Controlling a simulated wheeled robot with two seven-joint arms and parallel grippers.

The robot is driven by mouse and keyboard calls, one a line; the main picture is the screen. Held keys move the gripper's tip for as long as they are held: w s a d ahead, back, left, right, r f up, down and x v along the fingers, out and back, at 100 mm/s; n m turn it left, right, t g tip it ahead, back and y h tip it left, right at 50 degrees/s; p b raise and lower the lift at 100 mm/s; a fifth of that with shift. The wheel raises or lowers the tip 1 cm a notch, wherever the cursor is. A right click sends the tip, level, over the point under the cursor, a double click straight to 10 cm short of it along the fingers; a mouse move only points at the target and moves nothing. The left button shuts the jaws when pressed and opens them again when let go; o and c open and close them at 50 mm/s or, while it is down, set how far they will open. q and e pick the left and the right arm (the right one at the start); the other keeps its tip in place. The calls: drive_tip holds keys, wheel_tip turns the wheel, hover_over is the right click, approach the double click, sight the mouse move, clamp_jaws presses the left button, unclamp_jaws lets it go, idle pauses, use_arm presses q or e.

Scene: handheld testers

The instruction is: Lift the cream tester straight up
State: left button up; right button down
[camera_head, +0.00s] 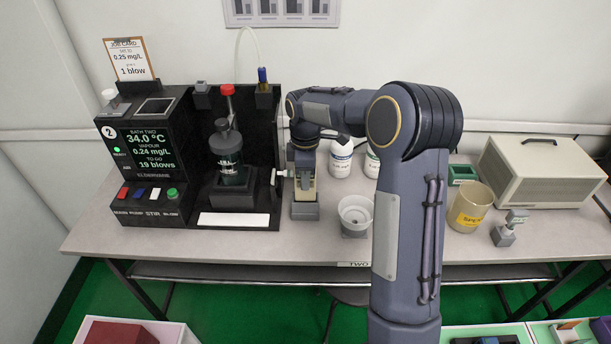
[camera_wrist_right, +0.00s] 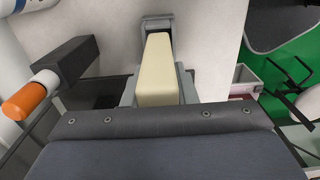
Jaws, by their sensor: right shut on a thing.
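The cream tester (camera_head: 306,188) stands upright on the bench, just right of the black machine. A grey block (camera_head: 305,211) is at its lower end; I cannot tell whether it is a stand or part of the tester. My right gripper (camera_head: 303,163) comes down over the tester's top and is shut on it. In the right wrist view the cream body (camera_wrist_right: 158,70) runs out from between the grey jaws (camera_wrist_right: 159,94), towards a grey bracket-like piece (camera_wrist_right: 156,21). The gripper hides the tester's top. My left gripper is not in view.
The black machine (camera_head: 148,170) with its nozzle (camera_head: 281,173) stands close left of the tester. A white cup (camera_head: 355,211) and white bottles (camera_head: 341,158) are close right. A beige cup (camera_head: 469,207), a small grey device (camera_head: 509,229) and a cream box (camera_head: 540,172) are further right.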

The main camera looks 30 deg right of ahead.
drive_tip(key=shift+r+p, duration=0.9)
drive_tip(key=shift+r, duration=0.3)
